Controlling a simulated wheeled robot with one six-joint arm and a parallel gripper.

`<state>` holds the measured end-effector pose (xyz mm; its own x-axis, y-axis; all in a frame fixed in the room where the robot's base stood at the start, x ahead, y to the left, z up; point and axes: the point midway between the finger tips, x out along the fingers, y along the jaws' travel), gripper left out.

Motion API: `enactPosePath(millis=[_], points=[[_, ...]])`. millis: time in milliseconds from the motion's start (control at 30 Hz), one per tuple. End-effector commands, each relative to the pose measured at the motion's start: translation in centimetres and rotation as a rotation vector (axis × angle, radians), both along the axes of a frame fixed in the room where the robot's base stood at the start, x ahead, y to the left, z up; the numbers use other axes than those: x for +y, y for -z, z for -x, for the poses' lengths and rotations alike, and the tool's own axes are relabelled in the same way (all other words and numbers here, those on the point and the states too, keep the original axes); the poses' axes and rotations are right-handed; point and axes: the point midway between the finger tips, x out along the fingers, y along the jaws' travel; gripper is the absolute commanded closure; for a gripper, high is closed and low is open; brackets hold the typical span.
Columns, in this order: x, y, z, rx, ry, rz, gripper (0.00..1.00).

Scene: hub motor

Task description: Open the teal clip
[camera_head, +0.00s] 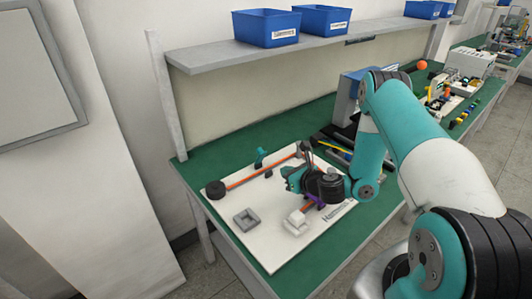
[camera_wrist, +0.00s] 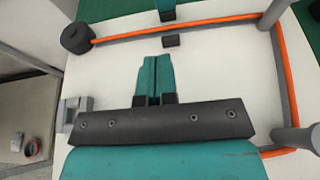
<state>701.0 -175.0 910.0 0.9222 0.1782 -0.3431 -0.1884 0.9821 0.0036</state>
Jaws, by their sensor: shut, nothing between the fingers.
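The teal clip (camera_head: 261,156) stands on the white board (camera_head: 285,249), at the far side of the orange cable (camera_head: 245,182). Part of it also shows at the top edge of the wrist view (camera_wrist: 167,10), with a small dark block (camera_wrist: 171,41) just on the near side of the cable. I cannot tell how far the clip is open. My gripper (camera_head: 284,173) is above the board, to the right of the clip and nearer. In the wrist view my teal fingers (camera_wrist: 155,60) are together and empty, pointing toward the clip and apart from it.
A black round hub (camera_head: 215,189) sits at the cable's left end; grey posts (camera_wrist: 291,139) stand along its right side. A grey square block (camera_head: 245,219) and a white block (camera_head: 296,222) are on the board's near part. A shelf (camera_head: 300,50) with blue bins runs above the back.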

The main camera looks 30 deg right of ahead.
Motion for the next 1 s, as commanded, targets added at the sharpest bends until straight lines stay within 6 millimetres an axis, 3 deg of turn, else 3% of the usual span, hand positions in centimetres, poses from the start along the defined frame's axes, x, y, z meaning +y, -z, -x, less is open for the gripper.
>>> enactPosePath(millis=[300,500,1000], points=[[1.4,1.9,-6.4,-0.008,-0.008,0.007,1.0],[1.8,0.7,-9.0,-0.006,-0.005,0.007,1.0],[1.9,0.6,-9.9,-0.003,-0.001,0.003,1.0]])
